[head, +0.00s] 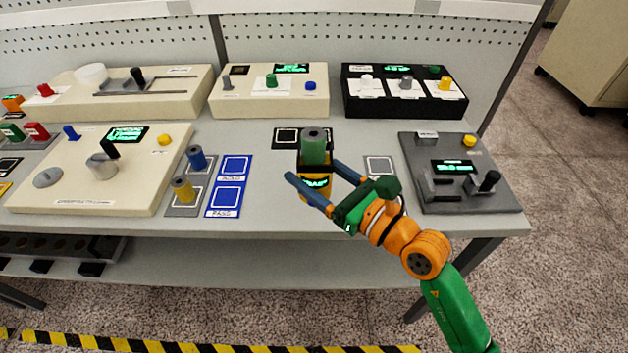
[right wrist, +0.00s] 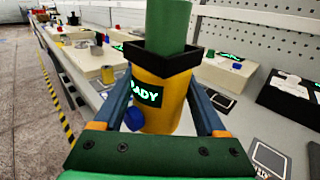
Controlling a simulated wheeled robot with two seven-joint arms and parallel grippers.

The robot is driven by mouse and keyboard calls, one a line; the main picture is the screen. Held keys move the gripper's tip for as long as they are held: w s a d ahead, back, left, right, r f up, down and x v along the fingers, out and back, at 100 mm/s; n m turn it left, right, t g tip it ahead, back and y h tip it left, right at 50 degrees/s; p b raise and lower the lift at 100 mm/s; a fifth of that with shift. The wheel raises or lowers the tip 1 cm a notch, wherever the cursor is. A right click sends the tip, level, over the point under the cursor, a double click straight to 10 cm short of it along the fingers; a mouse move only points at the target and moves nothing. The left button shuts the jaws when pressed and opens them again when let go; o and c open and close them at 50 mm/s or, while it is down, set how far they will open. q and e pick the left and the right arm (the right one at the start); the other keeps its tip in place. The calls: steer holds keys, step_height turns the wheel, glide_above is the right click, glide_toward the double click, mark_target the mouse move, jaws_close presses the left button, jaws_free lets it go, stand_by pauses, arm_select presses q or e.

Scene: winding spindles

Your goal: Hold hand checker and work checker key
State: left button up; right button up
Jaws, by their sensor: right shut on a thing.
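The hand checker (head: 317,183) is a yellow upright body with a lit green display and a black square cup on top. A green cylinder (head: 314,150) stands in the cup. In the right wrist view the checker (right wrist: 160,112) shows a display ending in "ADY", and a round blue key (right wrist: 133,118) on its side. My right gripper (head: 313,173) is shut on the checker, one finger on each side. Whether the checker's bottom touches the table is hard to tell. My left gripper is not in view.
A grey device (head: 455,205) stands at the right, beside an outlined grey pad (head: 379,167). A black box (head: 402,105) and a cream box (head: 268,104) stand behind. At left are blue pads (head: 230,180), blue and yellow spindles (head: 183,189) and a cream panel (head: 130,180).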

steer(key=w+f+b, duration=0.4)
steer(key=b, duration=0.2)
steer(key=w+f+b, duration=0.4)
steer(key=w+b, duration=0.1)
steer(key=b, duration=0.1)
steer(key=shift+w+f, duration=0.3)
steer(key=shift+w+f+b, duration=0.15)
steer(key=shift+w+b, duration=0.1)
steer(key=shift+b, duration=0.3)
steer(key=shift+w, duration=0.15)
arm_select(q)
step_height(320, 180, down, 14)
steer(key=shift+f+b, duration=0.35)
steer(key=shift+b, duration=0.15)
arm_select(e)
steer(key=shift+f, duration=0.55)
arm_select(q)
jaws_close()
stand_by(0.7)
